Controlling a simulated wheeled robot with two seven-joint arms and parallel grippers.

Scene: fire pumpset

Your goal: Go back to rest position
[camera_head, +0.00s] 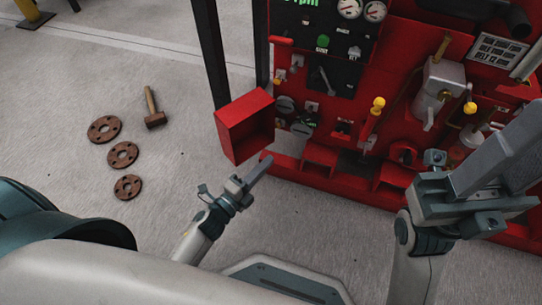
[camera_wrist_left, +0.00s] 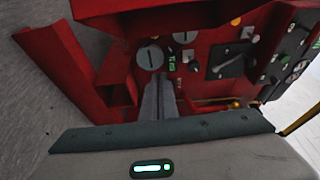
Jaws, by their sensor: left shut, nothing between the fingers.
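My left gripper (camera_head: 264,162) is shut and empty, low in the middle of the head view. Its fingertips are near the lower right corner of an open red box (camera_head: 245,125) on the front of the red pumpset (camera_head: 400,60). In the left wrist view, the closed fingers (camera_wrist_left: 159,98) point at the red panel with round dials and switches. I cannot tell whether they touch it. My right gripper (camera_head: 500,155) is at the right of the head view, in front of the pumpset's lower right part. Whether its fingers are apart is unclear.
A hammer (camera_head: 152,108) and three rusty flanges, one of them the middle flange (camera_head: 123,155), lie on the grey floor at left. Dark posts (camera_head: 210,50) stand beside the pumpset. Yellow-tipped levers (camera_head: 377,106) stick out from it.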

